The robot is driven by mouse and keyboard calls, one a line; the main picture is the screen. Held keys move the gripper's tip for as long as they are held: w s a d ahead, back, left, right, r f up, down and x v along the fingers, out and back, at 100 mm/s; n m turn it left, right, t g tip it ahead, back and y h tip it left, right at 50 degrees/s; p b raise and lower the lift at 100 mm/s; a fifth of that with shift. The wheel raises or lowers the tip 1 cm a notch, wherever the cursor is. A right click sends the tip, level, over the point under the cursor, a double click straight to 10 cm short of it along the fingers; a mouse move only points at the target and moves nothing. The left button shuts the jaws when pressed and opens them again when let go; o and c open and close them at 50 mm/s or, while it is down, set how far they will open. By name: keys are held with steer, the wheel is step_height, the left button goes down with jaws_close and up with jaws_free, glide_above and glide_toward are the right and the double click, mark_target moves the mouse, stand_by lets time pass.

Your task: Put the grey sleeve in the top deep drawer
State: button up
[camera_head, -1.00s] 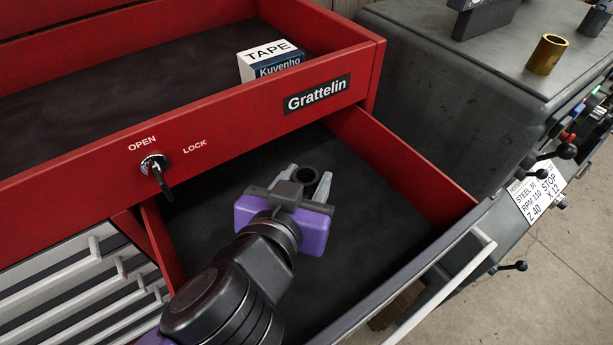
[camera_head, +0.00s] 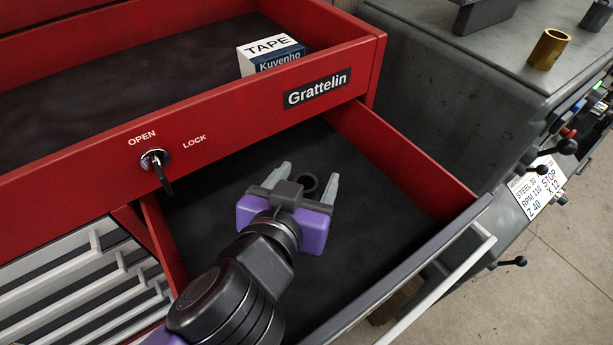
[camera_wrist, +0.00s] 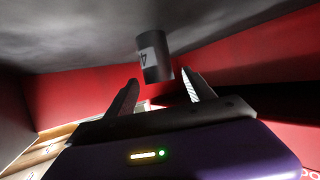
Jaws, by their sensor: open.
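The grey sleeve (camera_head: 308,184) shows as a small dark ring inside the open top deep drawer (camera_head: 385,215), seen from above in the head view. In the wrist view the sleeve (camera_wrist: 156,58) is a dark cylinder with a pale label marked 4, and its far end appears to meet the drawer's dark floor. My gripper (camera_head: 309,173) is inside the drawer, open, with a finger on either side of the sleeve and gaps between. In the wrist view my gripper (camera_wrist: 160,80) has its fingertips spread just short of the sleeve. My gripper partly hides the sleeve in the head view.
The red tray (camera_head: 120,165) above the drawer holds a TAPE box (camera_head: 270,54). A key (camera_head: 157,168) sticks out of the lock. A grey machine (camera_head: 430,75) stands at right with a gold sleeve (camera_head: 549,49) on top. The drawer floor around my gripper is clear.

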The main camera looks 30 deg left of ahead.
steer(key=shift+r, duration=0.7)
steer(key=b+v, duration=0.1)
steer(key=v, duration=0.6)
steer(key=shift+s, duration=0.25)
